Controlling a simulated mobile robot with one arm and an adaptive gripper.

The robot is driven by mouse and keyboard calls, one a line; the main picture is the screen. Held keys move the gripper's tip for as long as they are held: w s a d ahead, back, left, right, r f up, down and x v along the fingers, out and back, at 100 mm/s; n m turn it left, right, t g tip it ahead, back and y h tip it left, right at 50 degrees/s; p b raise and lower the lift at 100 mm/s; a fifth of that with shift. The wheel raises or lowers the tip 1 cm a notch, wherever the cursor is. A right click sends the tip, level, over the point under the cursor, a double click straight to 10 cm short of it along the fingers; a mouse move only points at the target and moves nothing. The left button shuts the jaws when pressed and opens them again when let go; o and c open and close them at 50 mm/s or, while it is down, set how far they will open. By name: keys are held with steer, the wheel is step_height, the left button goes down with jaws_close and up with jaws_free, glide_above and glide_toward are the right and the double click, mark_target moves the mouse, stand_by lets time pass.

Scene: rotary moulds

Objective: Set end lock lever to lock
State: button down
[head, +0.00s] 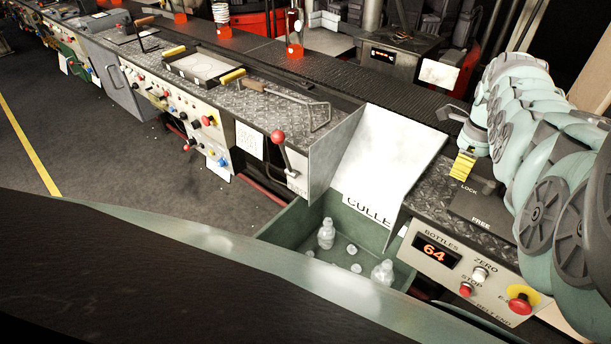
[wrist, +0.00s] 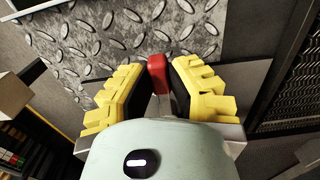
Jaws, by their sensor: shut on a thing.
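The end lock plate (head: 478,210) is a dark box on the counting machine at the right, marked LOCK at its far side and FREE at its near side. My gripper (head: 462,166) points down at the far, LOCK side of the plate. In the wrist view my gripper (wrist: 157,88) has its yellow fingers closed around the red end of the lever (wrist: 157,70), with a dark pad on each side. The lever itself is hidden behind my fingers in the head view, so its exact angle cannot be told.
Below the plate is a panel with a red 64 display (head: 434,253), a zero button (head: 480,274) and a red stop knob (head: 520,304). A white chute (head: 375,150) drops to a green cull bin (head: 290,245) with bottles. Another red-knobbed lever (head: 277,137) stands further left.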

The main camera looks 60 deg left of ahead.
steer(key=shift+f, duration=0.1)
stand_by(0.3)
steer(key=c, duration=0.9)
jaws_free()
steer(key=shift+r, duration=3.85)
